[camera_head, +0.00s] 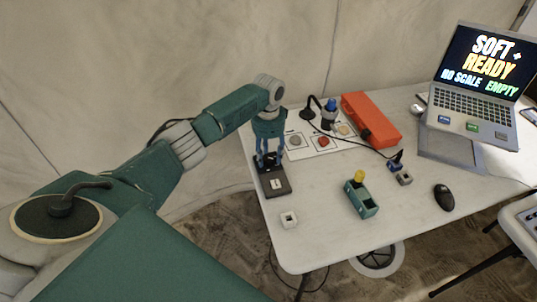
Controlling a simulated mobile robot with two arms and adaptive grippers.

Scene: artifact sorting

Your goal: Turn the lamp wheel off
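My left gripper (269,160) points down at the table's left end, with its two blue fingers apart. It is right over the back of a dark flat device (277,184) with a small white label. I cannot tell whether the fingertips touch it. A small black lamp-like thing with a bent neck (312,105) stands at the back of the table, beside a dark and blue upright object (329,113). No part shows clearly as a lamp wheel, and I cannot tell whether a lamp is lit. My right gripper is out of view.
A white sheet (308,150) holds grey, red and tan round pieces. An orange case (371,119), a green box with a yellow knob (361,202), a small white block (289,219), a black mouse (444,197) and a laptop (473,104) share the white table (325,230).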

